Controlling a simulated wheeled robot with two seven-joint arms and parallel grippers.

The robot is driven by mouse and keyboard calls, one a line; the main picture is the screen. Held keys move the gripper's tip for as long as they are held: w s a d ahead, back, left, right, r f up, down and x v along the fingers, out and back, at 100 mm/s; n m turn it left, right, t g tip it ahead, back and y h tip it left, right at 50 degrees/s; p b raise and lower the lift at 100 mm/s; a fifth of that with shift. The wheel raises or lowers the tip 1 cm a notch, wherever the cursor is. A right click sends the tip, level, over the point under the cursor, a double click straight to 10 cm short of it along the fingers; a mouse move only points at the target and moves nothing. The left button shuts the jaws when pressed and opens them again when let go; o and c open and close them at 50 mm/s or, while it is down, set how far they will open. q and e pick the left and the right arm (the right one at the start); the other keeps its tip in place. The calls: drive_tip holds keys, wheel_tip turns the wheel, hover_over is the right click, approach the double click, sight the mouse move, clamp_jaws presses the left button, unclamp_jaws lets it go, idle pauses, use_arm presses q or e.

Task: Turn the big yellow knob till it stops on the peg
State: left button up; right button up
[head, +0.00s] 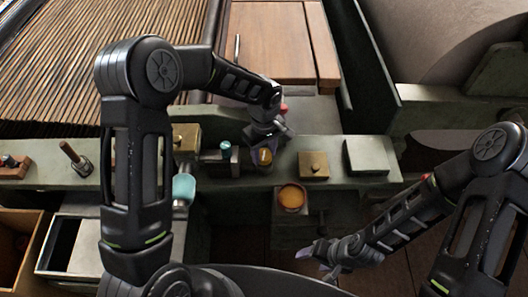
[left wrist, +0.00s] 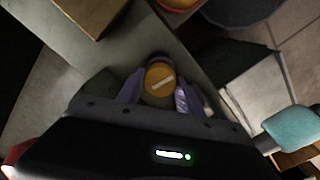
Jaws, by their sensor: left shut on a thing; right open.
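The yellow knob (head: 265,157) stands on the green ledge, below my left gripper (head: 264,147) in the head view. In the left wrist view the knob (left wrist: 160,80) has a round yellow top with a white line running slightly up to the right. My left gripper (left wrist: 158,94) is shut on the knob, one pale finger on each side. I cannot make out a stop peg beside the knob; the gripper may hide it. My right gripper (head: 320,258) is open and empty at the lower middle, well away from the knob.
A brass block (head: 313,165) and a dark green block (head: 367,156) stand right of the knob on the ledge (head: 340,180). A round orange-topped thing (head: 292,197) is in front. A teal-ended part (head: 184,188) and an upright wooden handle (head: 70,152) are to the left.

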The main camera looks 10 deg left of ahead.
use_arm(q)
drive_tip(key=shift+f+m+b, duration=0.1)
drive_tip(key=shift+m+b, duration=0.6)
drive_tip(key=shift+m, duration=0.4)
drive_tip(key=m+b, duration=0.1)
drive_tip(key=m, duration=0.2)
drive_tip(key=shift+b, duration=0.35)
drive_tip(key=m+b, duration=0.1)
drive_tip(key=m, duration=0.5)
drive_tip(key=shift+m+b, duration=0.4)
drive_tip(key=m, duration=0.2)
drive_tip(key=shift+m, duration=0.3)
drive_tip(key=m, duration=0.3)
drive_tip(key=shift+m, duration=0.3)
drive_tip(key=m, duration=0.6)
drive_tip(key=shift+m, duration=0.3)
